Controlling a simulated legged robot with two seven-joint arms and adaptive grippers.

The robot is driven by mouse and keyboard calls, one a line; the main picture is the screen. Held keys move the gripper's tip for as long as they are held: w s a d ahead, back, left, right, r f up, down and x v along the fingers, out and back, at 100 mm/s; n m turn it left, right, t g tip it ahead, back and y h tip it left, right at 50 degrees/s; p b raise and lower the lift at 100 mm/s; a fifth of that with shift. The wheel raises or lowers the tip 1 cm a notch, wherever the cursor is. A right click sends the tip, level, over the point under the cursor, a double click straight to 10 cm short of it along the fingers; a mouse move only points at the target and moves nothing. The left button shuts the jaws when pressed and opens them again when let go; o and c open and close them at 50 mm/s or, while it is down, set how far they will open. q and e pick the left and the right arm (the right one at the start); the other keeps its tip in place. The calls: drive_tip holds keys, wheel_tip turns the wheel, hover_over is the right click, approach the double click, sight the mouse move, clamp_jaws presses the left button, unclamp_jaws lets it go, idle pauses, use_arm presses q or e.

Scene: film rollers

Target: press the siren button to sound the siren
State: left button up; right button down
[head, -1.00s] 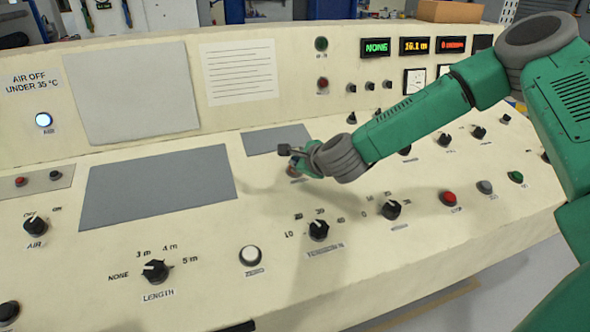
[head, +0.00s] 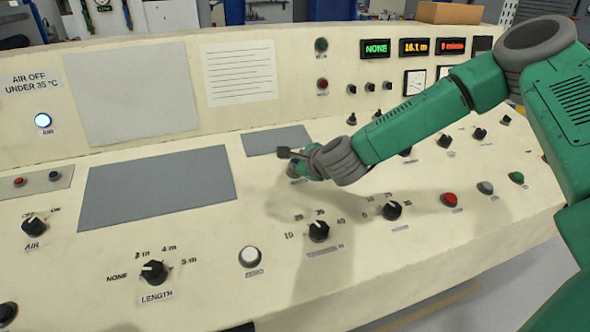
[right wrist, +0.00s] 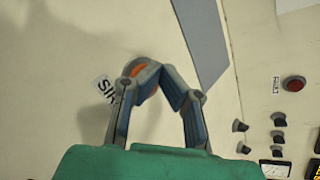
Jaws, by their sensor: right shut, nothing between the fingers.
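The siren button shows as an orange-red cap (right wrist: 138,70) beside a partly hidden "SIREN" label (right wrist: 103,90) in the right wrist view. My right gripper (right wrist: 151,67) is shut and empty, with its fingertips right over the button and covering part of it. In the head view my right gripper (head: 291,158) reaches in from the right to the panel, just below the small grey plate. The button is mostly hidden behind the gripper there. I cannot tell whether the fingertips touch the cap. My left gripper is not in view.
Black knobs (head: 319,231), a white button (head: 250,256) and a red button (head: 450,199) stand on the sloping panel nearby. A large grey plate (head: 157,187) lies to the left. Digital displays (head: 414,47) sit on the upright back panel.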

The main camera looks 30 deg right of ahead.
drive_tip(key=shift+f, duration=0.15)
idle(0.4)
drive_tip(key=shift+s+r+p, duration=0.2)
drive_tip(key=shift+r+p, duration=0.4)
drive_tip(key=shift+r, duration=0.3)
drive_tip(key=r+p, duration=0.2)
drive_tip(key=s+r+p, duration=0.1)
drive_tip(key=r, duration=0.1)
drive_tip(key=shift+a+r+p, duration=0.15)
drive_tip(key=shift+r+p, duration=0.25)
drive_tip(key=shift+s+f, duration=0.1)
idle(0.4)
